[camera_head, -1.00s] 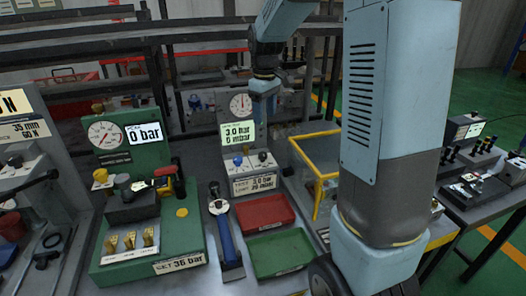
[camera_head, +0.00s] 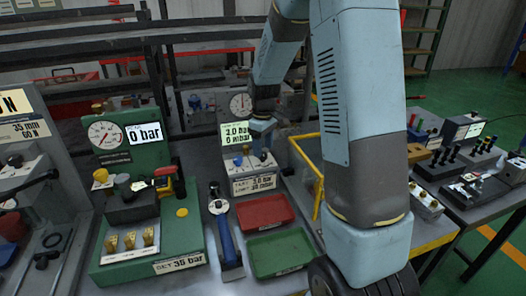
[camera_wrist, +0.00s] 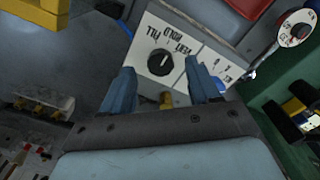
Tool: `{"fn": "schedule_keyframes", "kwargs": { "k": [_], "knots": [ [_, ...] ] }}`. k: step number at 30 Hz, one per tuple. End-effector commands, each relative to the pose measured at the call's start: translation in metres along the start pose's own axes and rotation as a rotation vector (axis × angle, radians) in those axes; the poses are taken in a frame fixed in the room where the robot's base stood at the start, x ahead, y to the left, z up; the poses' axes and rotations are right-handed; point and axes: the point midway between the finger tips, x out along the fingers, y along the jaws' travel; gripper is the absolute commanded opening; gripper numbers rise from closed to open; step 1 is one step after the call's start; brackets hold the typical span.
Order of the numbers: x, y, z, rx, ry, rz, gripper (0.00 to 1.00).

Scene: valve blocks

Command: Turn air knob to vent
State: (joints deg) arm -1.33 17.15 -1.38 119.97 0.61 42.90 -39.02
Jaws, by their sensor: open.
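The air knob (camera_wrist: 160,63) is a round black knob on a white plate marked FILL, HOLD and VENT in the wrist view. A pale pointer line shows on it, slanting up toward HOLD. My gripper (camera_wrist: 158,68) is open, with one blue finger on each side of the knob in the picture. The fingers look apart from it; the height gap is unclear. In the head view my gripper (camera_head: 262,129) hangs over the small test station (camera_head: 254,186), beside its screen. A brass fitting (camera_wrist: 167,98) shows between the fingers.
A red tray (camera_head: 264,213) and a green tray (camera_head: 278,253) lie in front of the station. A yellow-framed bin (camera_head: 312,160) stands to its right. The green press stand (camera_head: 150,235) is on the left.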

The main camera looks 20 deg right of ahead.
Motion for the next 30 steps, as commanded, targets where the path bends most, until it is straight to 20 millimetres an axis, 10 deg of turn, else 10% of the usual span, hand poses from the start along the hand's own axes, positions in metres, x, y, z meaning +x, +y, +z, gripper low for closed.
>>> {"fn": "schedule_keyframes", "kwargs": {
  "k": [17,30],
  "knots": [
    [0.022,0.0,0.0,0.0,0.0,0.0,0.61],
    [0.022,0.001,0.0,0.001,0.0,0.001,0.19]
  ]
}}
